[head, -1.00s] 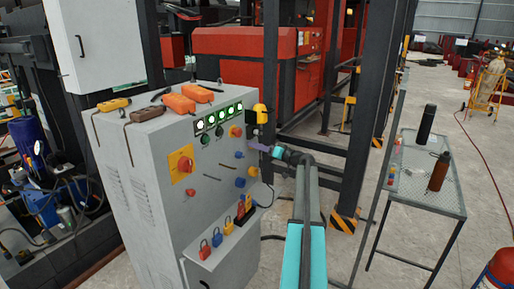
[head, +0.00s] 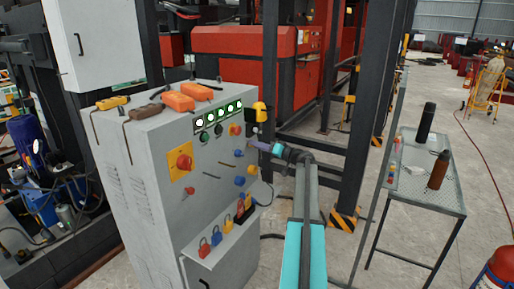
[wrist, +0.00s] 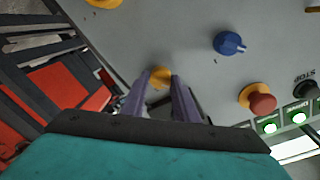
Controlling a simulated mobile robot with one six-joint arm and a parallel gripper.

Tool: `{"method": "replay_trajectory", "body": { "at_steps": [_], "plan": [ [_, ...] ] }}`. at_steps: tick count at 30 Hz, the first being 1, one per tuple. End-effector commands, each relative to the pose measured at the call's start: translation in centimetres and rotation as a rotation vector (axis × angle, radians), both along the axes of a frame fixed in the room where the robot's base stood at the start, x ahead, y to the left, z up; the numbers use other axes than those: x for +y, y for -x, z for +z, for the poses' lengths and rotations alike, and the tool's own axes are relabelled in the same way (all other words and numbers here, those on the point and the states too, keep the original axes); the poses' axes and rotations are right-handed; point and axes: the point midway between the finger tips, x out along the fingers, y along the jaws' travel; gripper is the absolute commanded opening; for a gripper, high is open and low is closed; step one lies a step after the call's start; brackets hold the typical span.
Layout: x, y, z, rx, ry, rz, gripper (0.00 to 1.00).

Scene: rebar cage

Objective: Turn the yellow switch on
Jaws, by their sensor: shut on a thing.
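The grey control cabinet (head: 150,185) stands left of my arm, with its panel of knobs and buttons facing right. In the wrist view the yellow switch (wrist: 160,76) is between the tips of my gripper's purple fingers (wrist: 160,84). My gripper is shut on it, and the fingers hide part of its sides. In the head view my gripper (head: 256,143) reaches the panel's right side, and the switch is hidden or too small to make out there. I cannot read the switch's position.
A blue knob (wrist: 230,43) and a red button (wrist: 261,101) sit near the yellow switch. A large red rotary switch (head: 184,162) is further left on the panel. Coloured padlocks (head: 216,236) hang below. A dark post (head: 268,75) rises behind my gripper. A mesh table (head: 420,185) stands right.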

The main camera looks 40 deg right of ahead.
Motion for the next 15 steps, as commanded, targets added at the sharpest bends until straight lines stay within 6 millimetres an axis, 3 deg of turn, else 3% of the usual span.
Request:
{"method": "replay_trajectory", "body": {
  "at_steps": [15],
  "plan": [
    [0.08,-0.12,0.01,0.089,-0.357,0.003,0.05]
  ]
}}
